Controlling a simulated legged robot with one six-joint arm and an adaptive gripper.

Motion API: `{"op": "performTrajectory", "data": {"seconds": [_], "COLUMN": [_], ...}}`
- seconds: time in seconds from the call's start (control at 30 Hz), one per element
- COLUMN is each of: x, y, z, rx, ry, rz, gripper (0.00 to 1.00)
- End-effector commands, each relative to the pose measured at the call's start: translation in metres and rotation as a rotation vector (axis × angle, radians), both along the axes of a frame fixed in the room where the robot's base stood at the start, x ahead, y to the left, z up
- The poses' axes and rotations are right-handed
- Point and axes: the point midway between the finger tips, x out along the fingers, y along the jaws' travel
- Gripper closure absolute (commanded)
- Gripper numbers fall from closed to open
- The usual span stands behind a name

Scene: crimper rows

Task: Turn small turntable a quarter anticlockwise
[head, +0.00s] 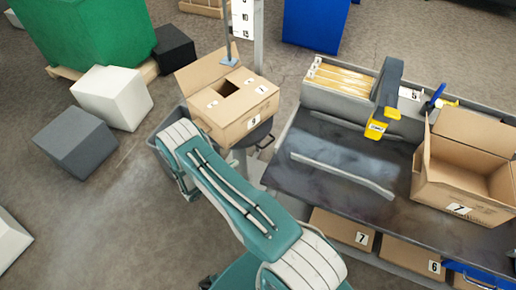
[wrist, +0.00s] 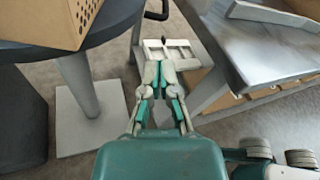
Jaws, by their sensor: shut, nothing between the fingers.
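The small turntable is a dark round top (head: 259,133) on a pale post, left of the bench in the head view. An open cardboard box (head: 236,105) sits on it. A dark loop handle (head: 266,143) sticks out from its rim. In the wrist view the turntable's rim (wrist: 110,30) fills the upper left, and the handle (wrist: 158,8) shows at the top edge. My gripper (wrist: 160,68) is shut and empty, below and apart from the handle in the picture. My arm covers part of the turntable's near side in the head view.
The grey bench (head: 330,150) stands close on the right, with an open box (head: 465,170) and a yellow-and-grey tool (head: 380,122) on it. Left of the turntable are a dark bin (wrist: 22,118), a grey block (head: 75,145) and a white block (head: 112,97).

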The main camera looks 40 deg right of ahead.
Motion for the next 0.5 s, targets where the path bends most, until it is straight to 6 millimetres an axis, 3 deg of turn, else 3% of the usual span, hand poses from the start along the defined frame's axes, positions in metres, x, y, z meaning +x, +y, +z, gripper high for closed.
{"op": "performTrajectory", "data": {"seconds": [0.1,0.27,0.5], "x": [-0.001,-0.002,0.0], "y": [0.015,0.021,-0.005], "z": [-0.001,-0.001,-0.006], "rx": [0.026,0.042,0.042], "ry": [-0.182,-0.296,-0.303], "rz": [-0.051,-0.089,-0.094], "gripper": [1.0,1.0,1.0]}}
